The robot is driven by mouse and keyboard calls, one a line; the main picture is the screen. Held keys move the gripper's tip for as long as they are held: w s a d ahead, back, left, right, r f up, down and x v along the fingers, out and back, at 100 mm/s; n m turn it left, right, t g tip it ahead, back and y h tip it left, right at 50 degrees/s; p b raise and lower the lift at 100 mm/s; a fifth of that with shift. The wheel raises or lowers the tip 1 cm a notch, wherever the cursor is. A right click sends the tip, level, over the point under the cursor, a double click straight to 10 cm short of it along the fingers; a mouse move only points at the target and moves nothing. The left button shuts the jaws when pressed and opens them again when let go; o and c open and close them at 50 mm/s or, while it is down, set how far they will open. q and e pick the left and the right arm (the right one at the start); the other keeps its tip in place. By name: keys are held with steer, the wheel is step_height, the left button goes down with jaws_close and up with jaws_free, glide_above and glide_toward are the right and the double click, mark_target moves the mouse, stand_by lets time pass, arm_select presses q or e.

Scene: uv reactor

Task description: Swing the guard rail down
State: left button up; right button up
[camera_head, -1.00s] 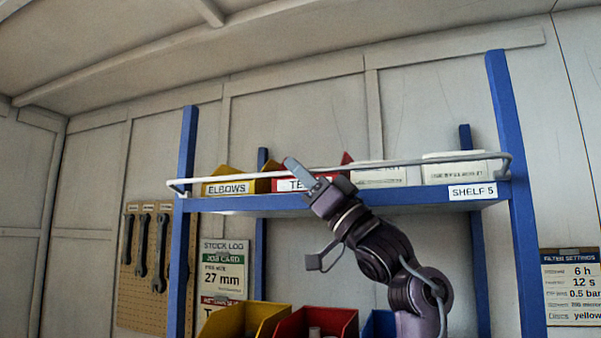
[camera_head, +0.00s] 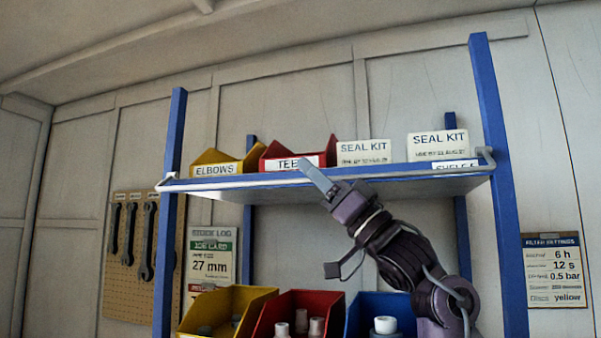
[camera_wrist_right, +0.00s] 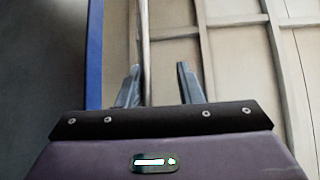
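The guard rail (camera_head: 240,183) is a thin white bar along the front of the blue shelf (camera_head: 420,186). It now lies about level with the shelf's front edge and crosses the top of the shelf label (camera_head: 455,166). Its bent ends show at the left and right posts. My right gripper (camera_head: 316,180) is at the middle of the shelf front, fingers pointing up and left. In the right wrist view the gripper (camera_wrist_right: 158,84) is open, and the rail (camera_wrist_right: 144,40) runs between the fingers, close to the left one. Contact is unclear. My left gripper is out of view.
A yellow elbows bin (camera_head: 222,165), a red bin (camera_head: 296,155) and two seal kit boxes (camera_head: 363,152) stand on the shelf. Below are open yellow, red and blue bins (camera_head: 380,300). Blue posts (camera_head: 500,180) stand at both ends.

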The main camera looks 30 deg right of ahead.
steer(key=shift+s+d+f, duration=0.15)
steer(key=shift+f, duration=0.1)
steer(key=s+d+f+b, duration=0.1)
steer(key=d+f+b, duration=0.1)
steer(key=d+f, duration=0.2)
steer(key=shift+s+d, duration=0.35)
steer(key=shift+d, duration=1.55)
